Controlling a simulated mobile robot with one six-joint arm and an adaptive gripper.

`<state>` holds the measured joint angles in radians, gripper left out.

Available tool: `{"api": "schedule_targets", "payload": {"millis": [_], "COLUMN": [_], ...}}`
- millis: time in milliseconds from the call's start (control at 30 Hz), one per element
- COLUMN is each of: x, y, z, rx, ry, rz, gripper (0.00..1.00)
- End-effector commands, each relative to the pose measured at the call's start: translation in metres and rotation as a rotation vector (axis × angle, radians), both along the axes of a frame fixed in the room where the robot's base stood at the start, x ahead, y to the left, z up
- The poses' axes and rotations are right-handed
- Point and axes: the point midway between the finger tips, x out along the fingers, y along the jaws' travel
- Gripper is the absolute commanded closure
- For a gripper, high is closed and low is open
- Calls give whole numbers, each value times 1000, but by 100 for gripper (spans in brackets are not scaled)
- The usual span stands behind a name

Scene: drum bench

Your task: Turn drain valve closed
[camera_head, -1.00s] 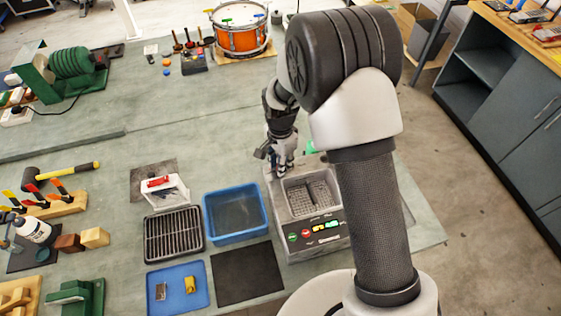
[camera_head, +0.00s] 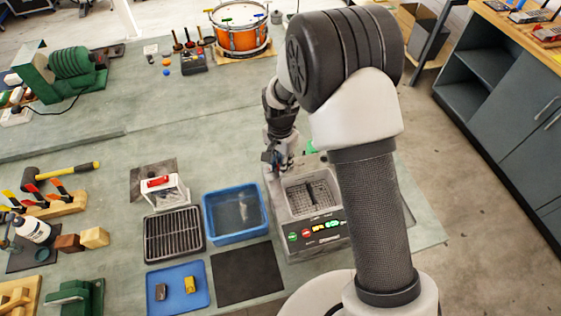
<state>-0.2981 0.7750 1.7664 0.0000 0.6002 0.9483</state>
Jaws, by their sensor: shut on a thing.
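A grey tank unit (camera_head: 274,215) with a metal basket inside and lit buttons on its front stands at the right of the bench. My gripper (camera_head: 276,169) is at its back left corner, pointing down and shut on the drain valve there. The fingers hide the valve almost wholly, so its angle cannot be told. A blue bin (camera_head: 208,228) stands just left of the tank. A pale streak shows inside it, perhaps water.
A black wire rack (camera_head: 173,234) and a white container with a red handle (camera_head: 165,190) stand left of the bin. A blue tray (camera_head: 177,299) with two small items and a dark mat (camera_head: 247,273) lie in front. An orange drum (camera_head: 240,38) stands at the back.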

Motion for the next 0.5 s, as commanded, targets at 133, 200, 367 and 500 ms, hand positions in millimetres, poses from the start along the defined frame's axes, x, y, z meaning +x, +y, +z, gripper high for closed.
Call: {"api": "schedule_targets", "payload": {"millis": [133,200,367,500], "x": [0,0,0,0], "y": [0,0,0,0], "z": [0,0,0,0], "rx": [0,0,0,0], "ry": [0,0,0,0], "rz": [136,202,355,487], "gripper": [100,100,100,100]}}
